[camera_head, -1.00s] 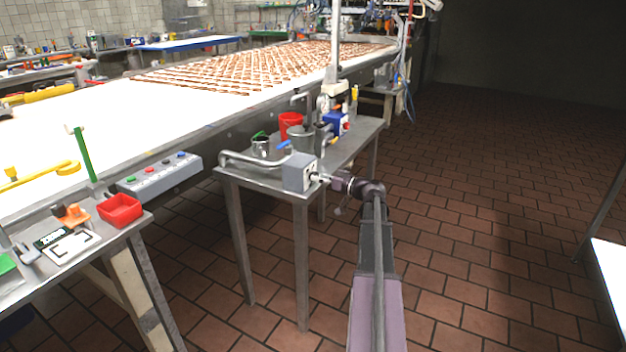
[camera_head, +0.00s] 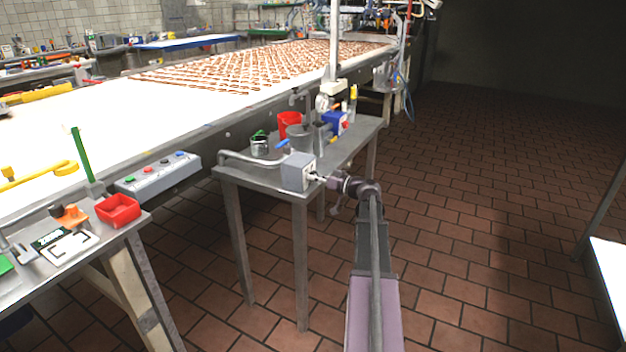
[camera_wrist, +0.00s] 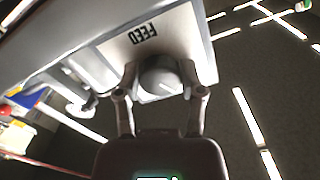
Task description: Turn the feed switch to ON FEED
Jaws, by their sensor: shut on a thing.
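The feed switch box (camera_head: 297,172) is a grey box on the front corner of the small metal table. In the wrist view its pale face carries the word FEED (camera_wrist: 136,40), seen upside down and tilted. The round grey switch knob (camera_wrist: 160,80) sticks out from that face. My gripper (camera_head: 322,179) is at the right side of the box. In the wrist view, my gripper (camera_wrist: 158,92) has its two fingers on either side of the knob, shut on it. No ON or OFF marking is readable, so I cannot tell the switch's setting.
A red tray (camera_head: 118,210) is on the left table. Tiled floor is clear to the right.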

